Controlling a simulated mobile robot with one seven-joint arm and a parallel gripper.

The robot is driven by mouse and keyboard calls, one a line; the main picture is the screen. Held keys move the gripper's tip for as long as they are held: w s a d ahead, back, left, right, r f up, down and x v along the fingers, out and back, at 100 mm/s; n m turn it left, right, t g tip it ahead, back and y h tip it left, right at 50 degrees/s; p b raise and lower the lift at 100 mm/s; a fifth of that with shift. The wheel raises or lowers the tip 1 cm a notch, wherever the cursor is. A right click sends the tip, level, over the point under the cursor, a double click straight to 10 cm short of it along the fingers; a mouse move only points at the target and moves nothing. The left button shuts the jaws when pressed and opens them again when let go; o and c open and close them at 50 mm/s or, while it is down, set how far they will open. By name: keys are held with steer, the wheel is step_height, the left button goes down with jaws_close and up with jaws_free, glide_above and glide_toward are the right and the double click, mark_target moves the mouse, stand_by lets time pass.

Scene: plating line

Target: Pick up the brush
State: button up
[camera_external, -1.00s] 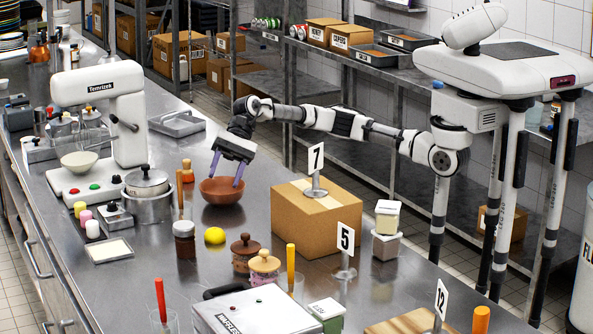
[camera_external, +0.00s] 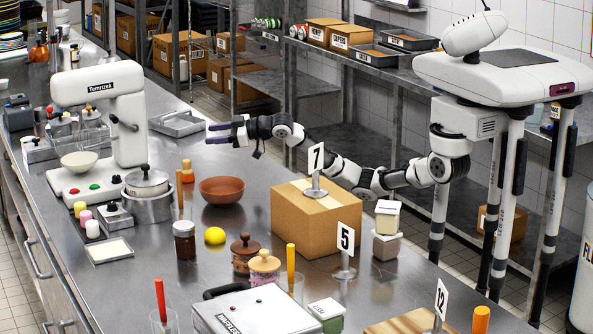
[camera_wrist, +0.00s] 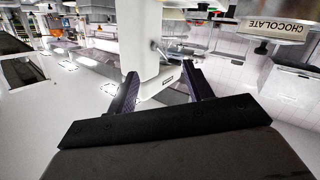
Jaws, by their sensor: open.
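My gripper (camera_external: 212,134) is open and empty, raised above the far side of the counter, its purple fingers pointing left toward the white mixer. In the wrist view the open fingers (camera_wrist: 160,70) frame a white upright machine part. I cannot pick out a brush for certain. Several upright sticks could be handles: a thin orange one (camera_external: 180,190) left of the brown bowl, a red one (camera_external: 160,299) in a clear glass at the front, and a yellow one (camera_external: 291,264) by the carton. Their lower ends are hard to make out.
The brown bowl (camera_external: 222,190) sits below my gripper. The white mixer (camera_external: 127,125) stands left of it. A cardboard carton (camera_external: 318,225) bearing sign 7 stands under my arm. A lemon (camera_external: 215,236) and lidded jars (camera_external: 245,250) lie nearer.

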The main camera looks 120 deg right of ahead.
step_height(320, 180, down, 6)
steer(key=s+m+g+y, duration=0.2)
steer(key=s+m, duration=0.1)
steer(key=p, duration=0.2)
glide_toward(187, 168)
steer(key=w+d, duration=0.1)
steer(key=w+d+f, duration=0.1)
steer(key=w+d, duration=0.1)
steer(key=shift+d+f, duration=0.3)
steer(key=shift+d, duration=0.1)
steer(key=x, duration=0.1)
steer(key=p+x, duration=0.2)
steer(key=shift+w+d+r, duration=0.1)
steer(key=shift+w, duration=0.35)
steer(key=shift+x, duration=0.75)
steer(key=c, duration=1.1)
